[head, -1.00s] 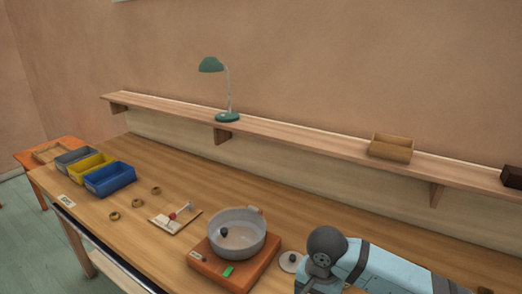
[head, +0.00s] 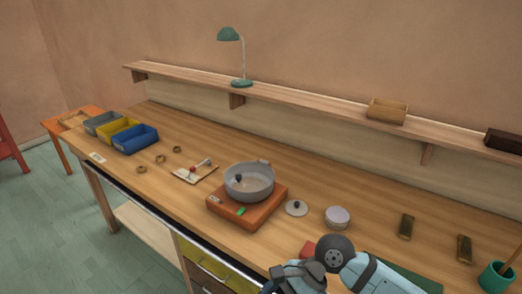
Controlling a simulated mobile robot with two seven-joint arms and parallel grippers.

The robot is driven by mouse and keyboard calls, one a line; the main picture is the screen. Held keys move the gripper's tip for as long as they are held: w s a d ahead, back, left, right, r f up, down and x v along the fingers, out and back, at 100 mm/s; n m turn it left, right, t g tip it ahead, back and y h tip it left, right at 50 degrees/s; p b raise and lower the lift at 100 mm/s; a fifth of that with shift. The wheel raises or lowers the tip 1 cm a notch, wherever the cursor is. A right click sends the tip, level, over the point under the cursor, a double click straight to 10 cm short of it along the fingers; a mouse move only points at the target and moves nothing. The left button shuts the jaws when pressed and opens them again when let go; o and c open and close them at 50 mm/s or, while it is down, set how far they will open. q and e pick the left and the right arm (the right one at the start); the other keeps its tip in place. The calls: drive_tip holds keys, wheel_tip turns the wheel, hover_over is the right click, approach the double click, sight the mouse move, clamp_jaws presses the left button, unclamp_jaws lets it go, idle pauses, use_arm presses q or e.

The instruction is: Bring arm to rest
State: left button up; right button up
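One light-blue and dark-grey arm of mine enters at the bottom right in the head view, its round dark joint over the table's front edge. Its lower part runs out of the bottom of the picture, and I see no fingers. It comes from the right side. My other arm is out of view. The arm hides part of a red thing (head: 308,249) and of a green mat (head: 418,279). It appears clear of the pot (head: 262,185), which sits on an orange-brown base (head: 224,214) with a small dark thing inside the pot.
A lid (head: 296,208) and a round tin (head: 338,217) lie near the arm. Two brass-coloured bars (head: 406,226) and a green cup (head: 497,276) are at right. Blue (head: 136,139), yellow and grey bins stand far left. A shelf (head: 300,111) runs behind; the table's middle is fairly clear.

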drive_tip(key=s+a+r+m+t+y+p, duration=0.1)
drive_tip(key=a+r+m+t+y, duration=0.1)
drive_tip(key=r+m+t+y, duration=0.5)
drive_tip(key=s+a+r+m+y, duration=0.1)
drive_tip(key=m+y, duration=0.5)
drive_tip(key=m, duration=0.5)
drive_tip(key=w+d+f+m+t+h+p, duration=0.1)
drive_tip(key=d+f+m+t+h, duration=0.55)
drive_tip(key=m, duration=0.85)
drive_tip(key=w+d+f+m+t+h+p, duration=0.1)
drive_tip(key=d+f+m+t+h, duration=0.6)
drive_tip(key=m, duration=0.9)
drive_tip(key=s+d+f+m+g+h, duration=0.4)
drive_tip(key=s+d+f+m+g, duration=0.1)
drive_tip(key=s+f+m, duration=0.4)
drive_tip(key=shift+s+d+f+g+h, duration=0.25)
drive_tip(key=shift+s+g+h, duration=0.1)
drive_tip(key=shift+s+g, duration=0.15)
